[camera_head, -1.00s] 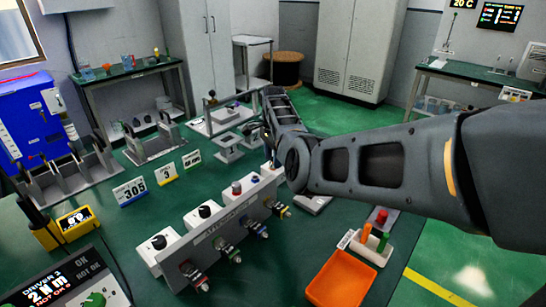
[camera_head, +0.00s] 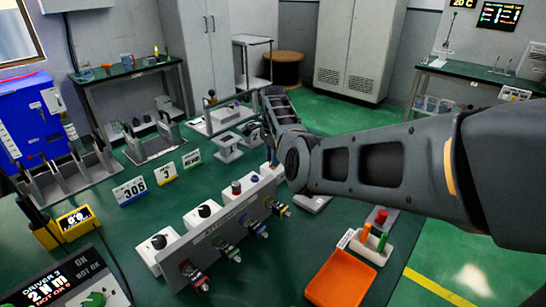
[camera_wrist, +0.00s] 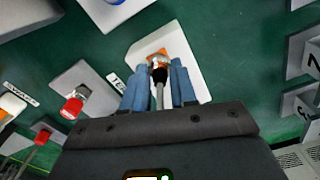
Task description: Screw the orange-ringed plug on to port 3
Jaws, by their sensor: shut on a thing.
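In the wrist view the plug with the orange ring (camera_wrist: 161,58) is between the two blue fingers of my gripper (camera_wrist: 160,88), which is shut on it. A dark collar and a grey stem show below the ring. The plug is in front of a white block (camera_wrist: 184,50); I cannot tell whether it touches it. In the head view my gripper (camera_head: 272,160) is mostly hidden by my arm, above the far end of the row of white blocks. A long grey panel (camera_head: 212,234) carries coloured connectors at its front. Which one is port 3 cannot be read.
An orange tray (camera_head: 340,278) and a white holder (camera_head: 366,248) with orange and green pegs stand at the right. Number cards (camera_head: 130,191) stand behind the panel. A red-capped part (camera_wrist: 72,108) shows left of my fingers in the wrist view.

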